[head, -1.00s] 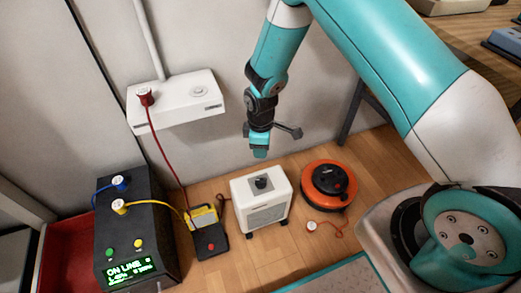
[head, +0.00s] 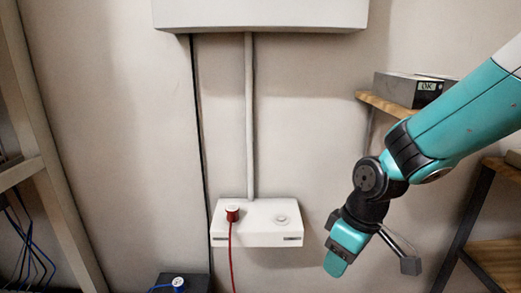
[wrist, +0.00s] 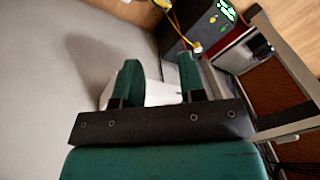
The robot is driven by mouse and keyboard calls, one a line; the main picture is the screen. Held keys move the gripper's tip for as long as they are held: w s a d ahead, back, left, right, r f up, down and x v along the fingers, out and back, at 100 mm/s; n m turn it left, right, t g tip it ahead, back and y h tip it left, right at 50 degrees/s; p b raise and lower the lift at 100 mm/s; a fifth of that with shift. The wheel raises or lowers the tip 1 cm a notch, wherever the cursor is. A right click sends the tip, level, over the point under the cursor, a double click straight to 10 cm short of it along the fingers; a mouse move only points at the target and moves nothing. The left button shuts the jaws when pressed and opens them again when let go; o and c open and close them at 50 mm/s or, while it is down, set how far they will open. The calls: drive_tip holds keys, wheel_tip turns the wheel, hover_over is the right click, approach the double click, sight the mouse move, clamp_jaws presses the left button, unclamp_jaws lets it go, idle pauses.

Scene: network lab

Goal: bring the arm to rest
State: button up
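My arm, teal with black joints, reaches in from the right in the head view. My gripper (head: 337,265) hangs in front of the wall, right of and a little lower than the white wall box. In the wrist view my gripper (wrist: 158,78) has its two green fingers apart. A white surface shows beyond and between the fingers, partly hidden by them; I see nothing clearly held.
The white wall box (head: 257,240) has a red plug (head: 232,213) with a red cable. A wooden shelf (head: 388,105) bears a grey device (head: 408,90). A shelf rack (head: 490,245) stands right.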

drive_tip(key=s+r+m+y, duration=0.2)
drive_tip(key=s+r, duration=0.9)
drive_tip(key=s, duration=0.5)
wheel_tip(320, 180, up, 30)
drive_tip(key=p, duration=2.9)
drive_tip(key=shift+s+f, duration=0.25)
drive_tip(key=shift+s, duration=0.1)
